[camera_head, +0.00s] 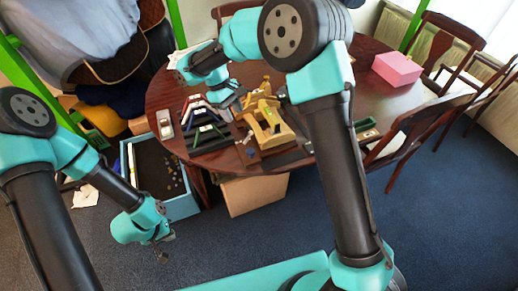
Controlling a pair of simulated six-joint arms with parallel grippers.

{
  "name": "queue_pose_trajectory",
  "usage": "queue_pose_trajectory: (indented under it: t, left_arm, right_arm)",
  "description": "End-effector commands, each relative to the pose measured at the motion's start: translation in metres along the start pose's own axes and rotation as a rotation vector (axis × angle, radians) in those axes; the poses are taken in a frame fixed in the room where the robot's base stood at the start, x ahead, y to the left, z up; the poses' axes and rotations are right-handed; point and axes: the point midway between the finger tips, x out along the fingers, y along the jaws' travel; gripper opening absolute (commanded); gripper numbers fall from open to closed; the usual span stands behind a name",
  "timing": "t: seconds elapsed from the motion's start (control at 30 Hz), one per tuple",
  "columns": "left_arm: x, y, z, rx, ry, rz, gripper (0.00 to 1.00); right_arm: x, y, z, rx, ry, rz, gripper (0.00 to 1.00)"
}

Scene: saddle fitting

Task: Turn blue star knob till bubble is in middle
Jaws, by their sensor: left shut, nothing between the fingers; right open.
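A yellow-tan wooden fixture (272,130) stands on the round table, partly hidden by my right arm. Left of it is a group of dark stands with coloured edges (203,126). My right gripper (228,104) reaches down beside the fixture's left side, above the stands. It is open, and its fingertips are hard to see. My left gripper (164,256) hangs low over the floor at the front left, away from the table. It is shut and empty.
A light-blue bin (183,208) stands left of a cardboard box (252,193) below the table. Chairs (444,45) stand at the right.

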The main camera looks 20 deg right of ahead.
Motion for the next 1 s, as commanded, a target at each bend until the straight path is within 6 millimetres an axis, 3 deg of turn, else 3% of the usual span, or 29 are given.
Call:
queue_pose_trajectory:
  t: [0.33,0.53,1.0]
  left_arm:
    - [0.0,0.0,0.0,-0.001,0.0,0.0,0.0]
    - [0.0,0.0,0.0,-0.001,0.0,0.0,0.0]
    - [0.0,0.0,0.0,-0.001,0.0,0.0,0.0]
  right_arm:
    - [-0.005,0.001,-0.002,0.003,0.011,0.011,0.45]
    - [0.003,0.001,-0.003,0.003,0.01,0.011,0.45]
    - [0.075,0.002,-0.003,0.002,0.007,0.009,0.45]
